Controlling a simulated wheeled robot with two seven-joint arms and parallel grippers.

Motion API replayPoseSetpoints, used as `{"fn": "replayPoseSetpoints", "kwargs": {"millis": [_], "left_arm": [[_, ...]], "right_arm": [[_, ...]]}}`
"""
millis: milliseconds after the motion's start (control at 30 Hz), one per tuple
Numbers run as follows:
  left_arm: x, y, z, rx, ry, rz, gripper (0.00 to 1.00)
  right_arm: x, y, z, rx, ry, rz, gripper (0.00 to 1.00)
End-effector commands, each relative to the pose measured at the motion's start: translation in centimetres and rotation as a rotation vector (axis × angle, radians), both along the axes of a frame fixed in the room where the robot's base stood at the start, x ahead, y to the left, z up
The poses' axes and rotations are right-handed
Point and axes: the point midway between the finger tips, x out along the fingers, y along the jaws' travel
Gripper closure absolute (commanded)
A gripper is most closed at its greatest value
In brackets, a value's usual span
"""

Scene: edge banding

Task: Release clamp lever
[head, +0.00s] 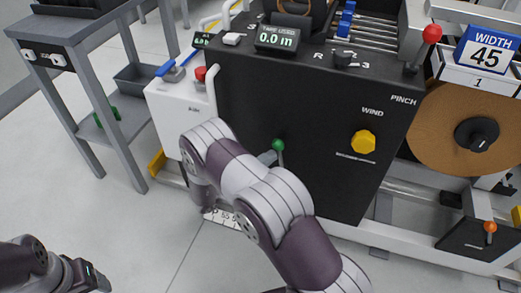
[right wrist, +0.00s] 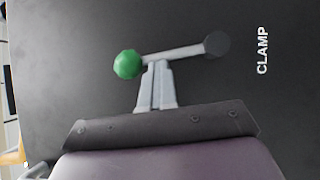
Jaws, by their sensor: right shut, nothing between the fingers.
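The clamp lever is a grey rod with a green ball knob (right wrist: 127,64). The rod runs from a dark round pivot (right wrist: 217,43) beside the printed word CLAMP, sloping slightly down to the knob at left in the right wrist view. In the head view the green knob (head: 278,145) shows on the lower part of the black panel. My right gripper (right wrist: 157,64) is shut and empty, its fingertips at the rod close to the knob. I cannot tell whether they touch it. My right forearm partly hides the gripper in the head view. My left gripper's fingers do not show.
The black machine panel (head: 320,110) carries a yellow WIND knob (head: 363,142) and a red-knobbed PINCH lever (head: 431,34). A brown roll (head: 440,125) stands at right. A white box with a red button (head: 200,73) is at left, beside a grey table (head: 70,30).

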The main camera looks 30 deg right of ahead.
Motion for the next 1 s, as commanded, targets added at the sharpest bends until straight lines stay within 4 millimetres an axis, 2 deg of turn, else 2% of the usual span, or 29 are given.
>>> {"fn": "replayPoseSetpoints", "kwargs": {"millis": [33, 400, 700, 1000], "left_arm": [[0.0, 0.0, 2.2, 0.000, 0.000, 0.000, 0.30], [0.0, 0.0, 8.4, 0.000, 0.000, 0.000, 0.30], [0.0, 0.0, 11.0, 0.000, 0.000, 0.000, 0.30], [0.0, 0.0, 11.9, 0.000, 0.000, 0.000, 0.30]], "right_arm": [[-0.1, -0.2, 1.5, 0.025, -0.031, 0.000, 1.00], [-1.9, -1.7, 2.1, 0.246, -0.289, 0.000, 1.00], [-3.0, -2.6, 1.6, 0.370, -0.434, 0.000, 1.00], [-3.5, -3.0, 1.3, 0.368, -0.433, 0.001, 1.00]]}}
